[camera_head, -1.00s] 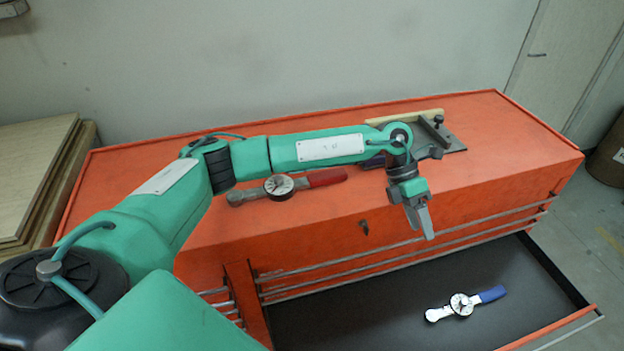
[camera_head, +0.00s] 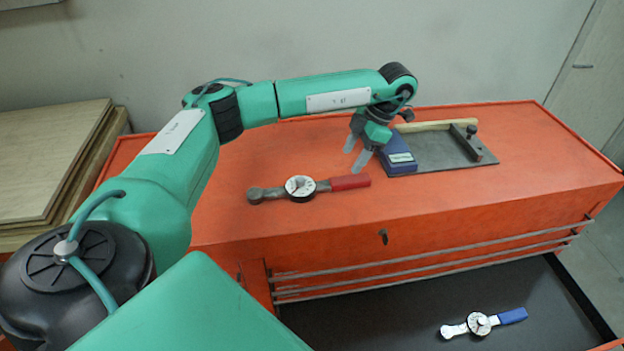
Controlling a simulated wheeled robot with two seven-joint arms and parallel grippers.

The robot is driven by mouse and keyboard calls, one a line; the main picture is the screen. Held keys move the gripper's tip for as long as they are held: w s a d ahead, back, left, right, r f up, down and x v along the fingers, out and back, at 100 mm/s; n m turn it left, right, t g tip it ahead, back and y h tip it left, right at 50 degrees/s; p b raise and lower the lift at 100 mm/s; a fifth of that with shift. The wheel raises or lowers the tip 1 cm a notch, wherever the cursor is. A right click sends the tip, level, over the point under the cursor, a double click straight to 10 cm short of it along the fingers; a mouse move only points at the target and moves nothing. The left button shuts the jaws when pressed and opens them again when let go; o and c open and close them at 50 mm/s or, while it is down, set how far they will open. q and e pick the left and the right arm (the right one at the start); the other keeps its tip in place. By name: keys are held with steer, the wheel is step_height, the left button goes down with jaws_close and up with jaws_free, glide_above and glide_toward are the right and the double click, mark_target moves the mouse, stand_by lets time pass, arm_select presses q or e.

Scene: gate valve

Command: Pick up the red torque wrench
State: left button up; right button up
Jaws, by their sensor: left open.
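The red torque wrench (camera_head: 346,183) lies on top of the orange cabinet, with its red handle to the right, a round dial in the middle and its grey head to the left. My left gripper (camera_head: 356,160) is open and empty, pointing down just above and behind the red handle. Its two fingers are apart and do not appear to hold anything. My right gripper is not in view.
The orange tool cabinet (camera_head: 480,208) has an open black drawer (camera_head: 380,322) holding a blue-handled torque wrench (camera_head: 512,316). A grey plate fixture (camera_head: 440,150) and a dark blue box (camera_head: 398,158) sit close right of my gripper.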

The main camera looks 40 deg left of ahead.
mark_target(337, 180)
arm_select(q)
steer(key=shift+x, duration=1.55)
steer(key=shift+s+p+x, duration=0.25)
steer(key=shift+p+x, duration=0.4)
steer(key=shift+x, duration=1.25)
steer(key=shift+s+a+f, duration=0.15)
steer(key=shift+a+f, duration=0.15)
steer(key=shift+f, duration=0.3)
steer(key=shift+r, duration=0.15)
jaws_close()
